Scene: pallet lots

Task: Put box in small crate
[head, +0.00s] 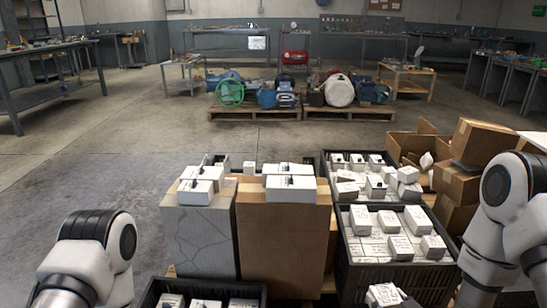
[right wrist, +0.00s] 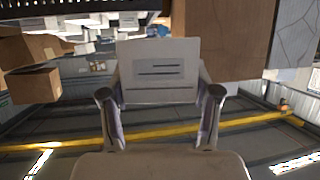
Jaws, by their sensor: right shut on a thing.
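A small white box (right wrist: 158,70) with dark print is held between the two fingers of my right gripper (right wrist: 160,95) in the right wrist view. In the head view the held box (head: 383,294) shows at the bottom edge, in front of the right-hand black crate. Black crates with white boxes in them stand near me: one at the front (head: 258,290), one at the right (head: 343,238) and one behind it (head: 326,168). I cannot tell which is the small crate. My left gripper is out of the head view; only my left arm shows.
A grey block (head: 208,238) and a brown carton (head: 285,240) stand between the crates with white boxes on top. Pallets with machines (head: 260,112) stand farther back. The floor at left is clear.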

